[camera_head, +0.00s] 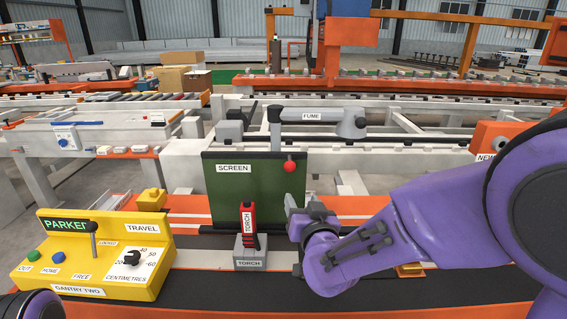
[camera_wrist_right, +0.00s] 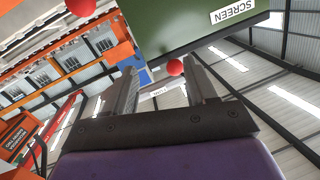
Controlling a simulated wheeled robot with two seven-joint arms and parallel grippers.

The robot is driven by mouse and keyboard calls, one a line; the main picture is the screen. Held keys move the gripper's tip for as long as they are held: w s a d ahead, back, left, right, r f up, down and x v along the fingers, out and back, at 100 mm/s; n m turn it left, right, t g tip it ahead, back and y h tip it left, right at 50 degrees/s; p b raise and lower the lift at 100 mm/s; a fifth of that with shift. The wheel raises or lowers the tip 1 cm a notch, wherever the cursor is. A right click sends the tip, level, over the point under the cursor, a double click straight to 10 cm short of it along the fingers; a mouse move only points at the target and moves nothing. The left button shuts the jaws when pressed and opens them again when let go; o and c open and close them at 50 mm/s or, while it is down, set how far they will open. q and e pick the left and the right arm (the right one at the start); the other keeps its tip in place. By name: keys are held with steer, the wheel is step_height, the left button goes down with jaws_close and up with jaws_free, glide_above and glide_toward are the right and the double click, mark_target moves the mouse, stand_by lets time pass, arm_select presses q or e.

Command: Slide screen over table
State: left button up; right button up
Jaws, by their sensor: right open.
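The screen (camera_head: 240,195) is a dark green upright panel with a SCREEN label, standing behind the red torch. A red ball knob (camera_head: 290,167) sits near its upper right. My right gripper (camera_head: 298,203) is just below and near the knob, with its jaws apart. The table (camera_head: 190,208) is the orange-edged bench under the screen. My left gripper is out of view.
A red torch (camera_head: 248,220) stands in a grey holder in front of the screen. A yellow control box (camera_head: 90,255) with knob and lever is at left. A grey FUME arm (camera_head: 320,116) lies behind the screen's top. Dark bench surface (camera_head: 215,285) is clear in front.

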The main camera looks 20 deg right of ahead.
steer(key=t, duration=0.1)
glide_toward(292, 169)
steer(key=w, duration=0.5)
steer(key=w+p, duration=0.1)
steer(key=w, duration=0.2)
steer(key=w+p, duration=0.1)
steer(key=w, duration=0.2)
steer(key=shift+w+d, duration=0.3)
steer(key=shift+d, duration=0.1)
steer(key=shift+c, duration=0.3)
jaws_close()
